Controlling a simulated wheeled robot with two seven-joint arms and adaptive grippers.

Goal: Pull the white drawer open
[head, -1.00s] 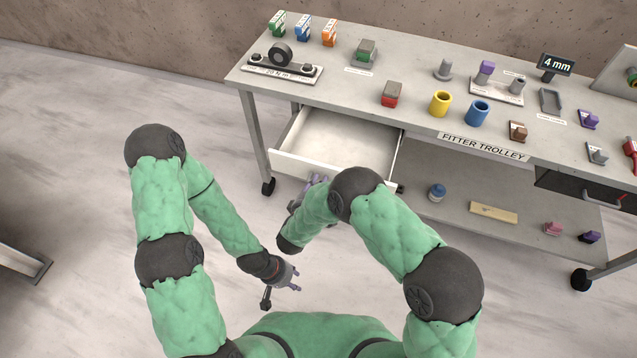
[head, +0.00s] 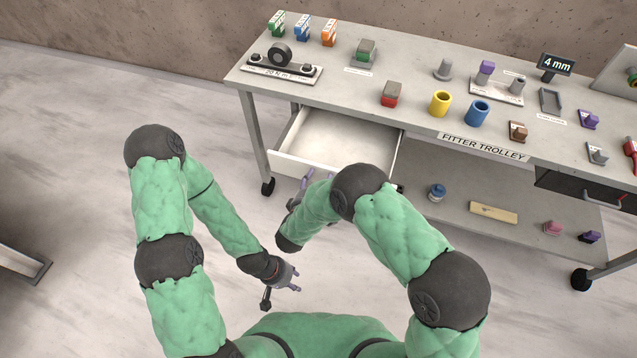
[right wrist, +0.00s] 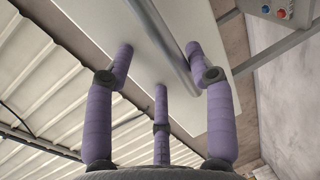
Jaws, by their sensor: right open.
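The white drawer (head: 340,135) stands pulled out from the left end of the trolley, and its empty inside shows in the head view. My right gripper (head: 304,182) is just in front of the drawer's front panel, partly hidden by my own arm. In the right wrist view my right gripper (right wrist: 162,70) has its purple fingers spread apart. A grey bar handle (right wrist: 163,40) runs between them along the white panel (right wrist: 200,85); I cannot tell whether they touch it. My left gripper (head: 294,278) is low, away from the drawer, with its fingers apart and empty.
The trolley top (head: 330,85) carries several parts, including a yellow cylinder (head: 440,103) and a blue cylinder (head: 477,113).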

